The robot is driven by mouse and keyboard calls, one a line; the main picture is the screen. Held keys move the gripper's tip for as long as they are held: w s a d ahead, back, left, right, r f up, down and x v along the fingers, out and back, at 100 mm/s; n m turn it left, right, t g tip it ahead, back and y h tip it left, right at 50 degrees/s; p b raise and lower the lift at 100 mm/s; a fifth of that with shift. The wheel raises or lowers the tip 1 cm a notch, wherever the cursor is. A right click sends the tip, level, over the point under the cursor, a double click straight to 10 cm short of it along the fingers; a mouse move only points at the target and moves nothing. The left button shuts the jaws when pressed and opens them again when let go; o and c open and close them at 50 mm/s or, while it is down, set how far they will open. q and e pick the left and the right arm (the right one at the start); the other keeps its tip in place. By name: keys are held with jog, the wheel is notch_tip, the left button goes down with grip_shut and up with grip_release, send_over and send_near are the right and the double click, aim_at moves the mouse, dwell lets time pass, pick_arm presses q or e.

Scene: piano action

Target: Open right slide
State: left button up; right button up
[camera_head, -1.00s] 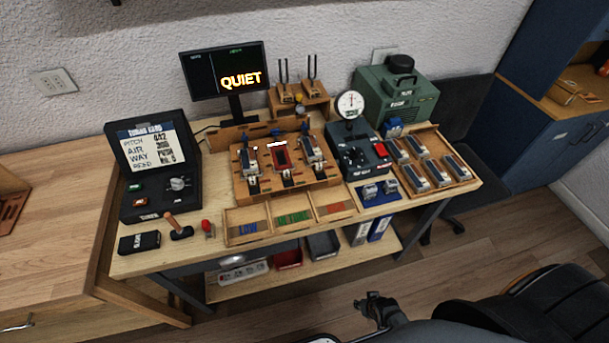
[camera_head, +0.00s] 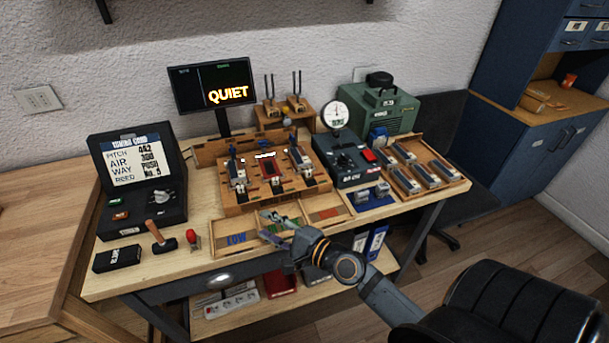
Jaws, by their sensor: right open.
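Whether the right slide is open or shut is too small to tell. My right gripper (camera_head: 264,226) is open and empty, above the front tray (camera_head: 228,249) with coloured compartments. It is in front of the fixture and apart from the right slide. It hides part of the tray's middle. My left gripper is not in view.
A black gauge box (camera_head: 345,165) stands close to the fixture's right, beside a tray of several metal blocks (camera_head: 445,187). A small hammer (camera_head: 160,238) and a red-topped piece (camera_head: 193,240) lie at the left front. The monitor (camera_head: 212,87) behind reads QUIET.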

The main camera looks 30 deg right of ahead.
aim_at(309, 174)
jog(key=d+m+t+h, duration=0.1)
jog(key=d+m, duration=0.1)
jog(key=m, duration=0.1)
jog(key=w+d+r+m+t+h, duration=0.1)
jog(key=d+m+h, duration=0.1)
jog(key=d+m, duration=0.1)
jog(key=w+d+m+h, duration=0.1)
jog(key=d+m, duration=0.2)
jog(key=m, duration=0.1)
jog(key=shift+w+r+m+t+h, duration=0.15)
jog(key=shift+w+m+t+h, duration=0.15)
jog(key=shift+t+h, duration=0.1)
jog(key=d+m+h, duration=0.2)
jog(key=d+m, duration=0.1)
jog(key=d+f+m+h, duration=0.1)
jog(key=d+m+h, duration=0.1)
jog(key=d+m, duration=0.1)
jog(key=d+f+m+h, duration=0.1)
jog(key=d+m+h, duration=0.1)
jog(key=d+m, duration=0.1)
jog(key=shift+d+f+m+g, duration=0.15)
jog(key=shift+m+g, duration=0.25)
jog(key=shift+m, duration=0.2)
jog(key=p+x, duration=0.1)
jog(key=x, duration=0.9)
jog(key=shift+w, duration=0.3)
jog(key=shift+c, duration=0.3)
grip_shut()
